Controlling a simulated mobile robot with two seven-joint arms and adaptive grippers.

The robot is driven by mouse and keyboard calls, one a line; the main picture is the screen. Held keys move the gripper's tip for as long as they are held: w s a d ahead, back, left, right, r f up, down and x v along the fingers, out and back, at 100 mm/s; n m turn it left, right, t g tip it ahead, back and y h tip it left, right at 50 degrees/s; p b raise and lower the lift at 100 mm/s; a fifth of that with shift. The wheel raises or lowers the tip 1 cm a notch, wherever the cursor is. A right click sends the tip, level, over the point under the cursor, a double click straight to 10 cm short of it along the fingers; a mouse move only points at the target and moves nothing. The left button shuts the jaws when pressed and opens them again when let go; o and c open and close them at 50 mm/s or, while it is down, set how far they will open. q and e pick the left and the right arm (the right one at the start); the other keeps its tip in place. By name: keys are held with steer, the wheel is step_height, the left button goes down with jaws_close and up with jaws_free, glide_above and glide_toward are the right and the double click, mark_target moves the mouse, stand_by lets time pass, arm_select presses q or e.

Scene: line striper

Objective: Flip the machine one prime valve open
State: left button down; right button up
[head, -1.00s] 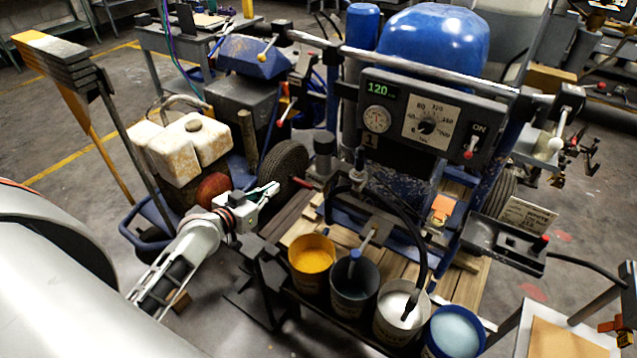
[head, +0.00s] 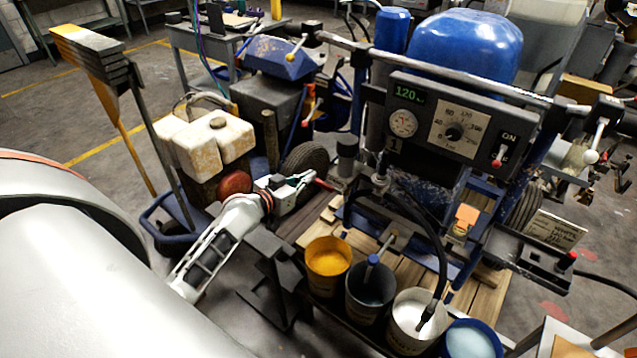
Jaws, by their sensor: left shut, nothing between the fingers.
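The line striper labelled 1 has a grey control panel (head: 455,120) with a green 120 readout, a round gauge and a dial. A small red-handled lever (head: 324,185) sticks out to the left from its pump area and looks like the prime valve handle. My left gripper (head: 308,180) is shut and empty, its fingertips just left of the red lever. I cannot tell whether they touch it. The valve body is small and partly hidden among the fittings. My right gripper is not in view.
Several paint buckets, among them a yellow one (head: 328,262), stand in front of the machine. A black metal stand (head: 275,255) is below my left gripper. A wheel (head: 305,160) and a second machine with a white tank (head: 215,143) are behind it.

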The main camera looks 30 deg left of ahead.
arm_select(q)
glide_above(318, 182)
steer(key=s+d, duration=0.1)
steer(key=s, duration=0.1)
steer(key=f, duration=0.1)
step_height(318, 182, down, 3)
steer(key=shift+w+d+b, duration=0.15)
steer(key=shift+b, duration=0.65)
steer(key=shift+f+b, duration=0.3)
steer(key=shift+f, duration=0.4)
